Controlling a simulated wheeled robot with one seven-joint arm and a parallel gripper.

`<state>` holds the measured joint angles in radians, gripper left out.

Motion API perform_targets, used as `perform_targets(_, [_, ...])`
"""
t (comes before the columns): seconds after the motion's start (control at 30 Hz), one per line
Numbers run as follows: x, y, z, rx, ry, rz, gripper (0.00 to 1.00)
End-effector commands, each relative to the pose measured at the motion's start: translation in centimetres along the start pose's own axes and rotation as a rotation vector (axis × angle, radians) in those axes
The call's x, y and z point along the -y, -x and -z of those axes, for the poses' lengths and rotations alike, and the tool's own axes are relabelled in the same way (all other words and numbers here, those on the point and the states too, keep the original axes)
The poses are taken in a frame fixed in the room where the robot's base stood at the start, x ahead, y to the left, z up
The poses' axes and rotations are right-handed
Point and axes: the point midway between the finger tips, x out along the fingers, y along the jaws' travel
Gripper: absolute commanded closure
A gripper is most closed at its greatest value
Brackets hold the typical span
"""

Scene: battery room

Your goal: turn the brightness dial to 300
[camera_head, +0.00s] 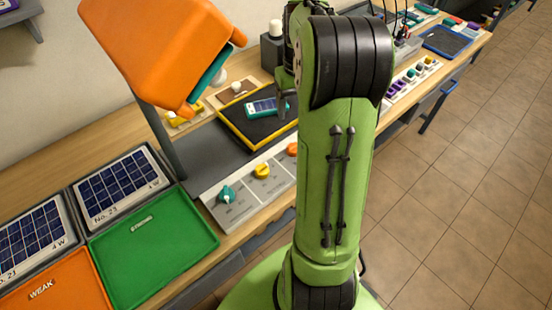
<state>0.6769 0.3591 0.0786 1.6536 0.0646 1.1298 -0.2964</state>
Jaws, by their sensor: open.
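A sloped grey control panel (243,211) at the bench's front edge carries a teal dial (227,195), a yellow dial (261,171) and an orange dial (292,150). Its printed labels are too small to read, so I cannot tell which is the brightness dial or its setting. My gripper (283,103) is dark and mostly hidden behind my green arm. It is open, above the black mat and behind the dials in the picture, apart from them. My arm hides the panel's right end.
An orange lamp head (150,50) on a grey post (163,142) overhangs the bench left of the panel. A yellow-edged black mat (240,122) holds a teal meter (262,107). A green tray (150,245), an orange tray (52,288) and solar panels (112,190) lie left.

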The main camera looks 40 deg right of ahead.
Motion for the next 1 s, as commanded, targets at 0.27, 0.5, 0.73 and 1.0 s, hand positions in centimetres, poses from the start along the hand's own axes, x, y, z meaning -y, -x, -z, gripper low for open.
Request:
perform_targets(0.27, [0.0,-5.4,-0.1,0.005,-0.001,0.001,0.31])
perform_targets(0.5, [0.1,-11.5,-0.1,0.005,0.001,0.002,0.31])
perform_targets(0.73, [0.1,-15.1,0.0,0.001,0.000,0.000,0.31])
perform_targets(1.0, [0.1,-15.6,0.0,-0.001,0.001,0.000,0.31])
